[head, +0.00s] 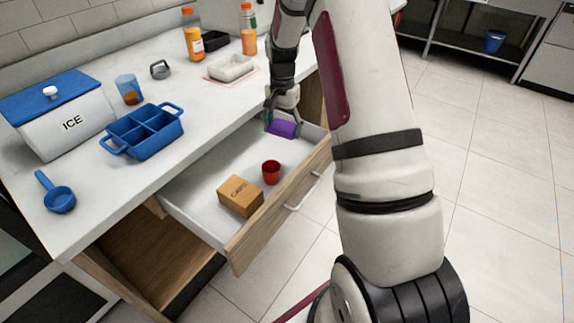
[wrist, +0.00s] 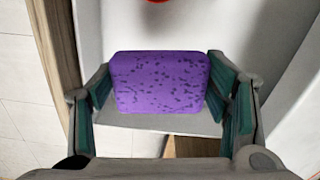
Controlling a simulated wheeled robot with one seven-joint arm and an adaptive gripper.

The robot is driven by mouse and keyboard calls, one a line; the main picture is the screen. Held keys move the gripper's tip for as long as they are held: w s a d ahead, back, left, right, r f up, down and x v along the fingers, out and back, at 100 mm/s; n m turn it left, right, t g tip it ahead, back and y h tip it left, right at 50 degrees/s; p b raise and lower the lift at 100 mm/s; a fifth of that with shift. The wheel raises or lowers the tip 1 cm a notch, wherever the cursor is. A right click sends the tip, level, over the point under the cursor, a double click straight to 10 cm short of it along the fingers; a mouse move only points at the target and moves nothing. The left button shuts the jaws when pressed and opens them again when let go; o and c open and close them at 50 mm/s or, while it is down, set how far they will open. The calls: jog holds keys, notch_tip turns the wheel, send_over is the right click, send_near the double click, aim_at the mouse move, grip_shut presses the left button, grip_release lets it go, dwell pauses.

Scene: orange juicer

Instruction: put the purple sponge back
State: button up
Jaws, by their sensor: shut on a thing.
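The purple sponge (head: 284,129) is between the fingers of my gripper (head: 281,121), at the far right end of the open drawer (head: 192,199). In the wrist view the sponge (wrist: 158,82), purple with dark specks, fills the space between the teal-padded fingers of my gripper (wrist: 163,88). My gripper is shut on it. I cannot tell whether the sponge touches the drawer floor or hangs just above it.
The drawer also holds a red cup (head: 271,172) and a cardboard box (head: 240,196).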

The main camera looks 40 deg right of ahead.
aim_at(289, 158)
jog(key=d, duration=0.1)
jog(key=d+f+m+b, duration=0.1)
jog(key=f, duration=0.1)
jog(key=shift+w+d+f+m+b, duration=0.15)
jog(key=shift+w+d+m+b, duration=0.15)
jog(key=shift+d, duration=0.1)
jog(key=shift+f+b, duration=0.7)
jog(key=shift+f, duration=4.1)
jog(key=shift+f, duration=0.2)
jog(key=o, duration=1.3)
jog(key=shift+r, duration=0.15)
